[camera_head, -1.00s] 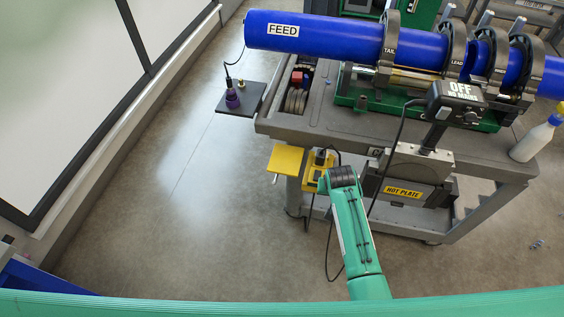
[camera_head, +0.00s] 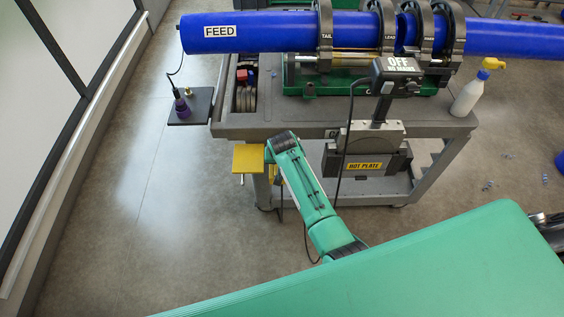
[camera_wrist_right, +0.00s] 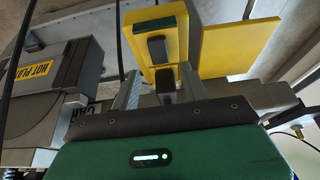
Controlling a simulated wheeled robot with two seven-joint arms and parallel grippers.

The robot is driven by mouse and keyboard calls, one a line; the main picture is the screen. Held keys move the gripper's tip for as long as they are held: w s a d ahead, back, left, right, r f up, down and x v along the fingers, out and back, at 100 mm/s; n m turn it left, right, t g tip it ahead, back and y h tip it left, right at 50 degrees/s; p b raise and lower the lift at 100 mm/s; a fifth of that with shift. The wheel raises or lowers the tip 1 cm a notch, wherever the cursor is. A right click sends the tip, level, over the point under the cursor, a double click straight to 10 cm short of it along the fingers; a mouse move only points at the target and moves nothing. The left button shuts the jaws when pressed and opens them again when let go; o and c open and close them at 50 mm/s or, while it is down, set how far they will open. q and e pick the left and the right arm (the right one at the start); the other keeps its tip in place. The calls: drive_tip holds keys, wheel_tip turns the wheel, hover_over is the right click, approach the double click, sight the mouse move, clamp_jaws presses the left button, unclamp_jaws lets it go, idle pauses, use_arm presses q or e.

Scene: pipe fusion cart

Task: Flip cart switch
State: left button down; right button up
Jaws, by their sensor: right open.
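In the right wrist view, a yellow switch box (camera_wrist_right: 138,52) hangs ahead of my right gripper (camera_wrist_right: 159,74). A dark rocker-like switch (camera_wrist_right: 157,47) sits on its face below a dark green band, with a second black part (camera_wrist_right: 165,80) lower down. My right gripper is open, its two fingers apart on either side of that lower part; contact cannot be told. In the head view, my green right arm reaches up to the cart (camera_head: 330,130) and covers most of the box; its fingers are hidden there. My left gripper is not in view.
A yellow plate (camera_head: 249,158) juts out left of the arm. A hot plate unit (camera_head: 362,160) with a hanging cable stands close on the right, below an "OFF" control box (camera_head: 398,68). A blue pipe (camera_head: 265,32) and spray bottle (camera_head: 468,95) are farther up. Floor at left is clear.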

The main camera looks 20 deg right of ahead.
drive_tip(key=shift+x, duration=2.15)
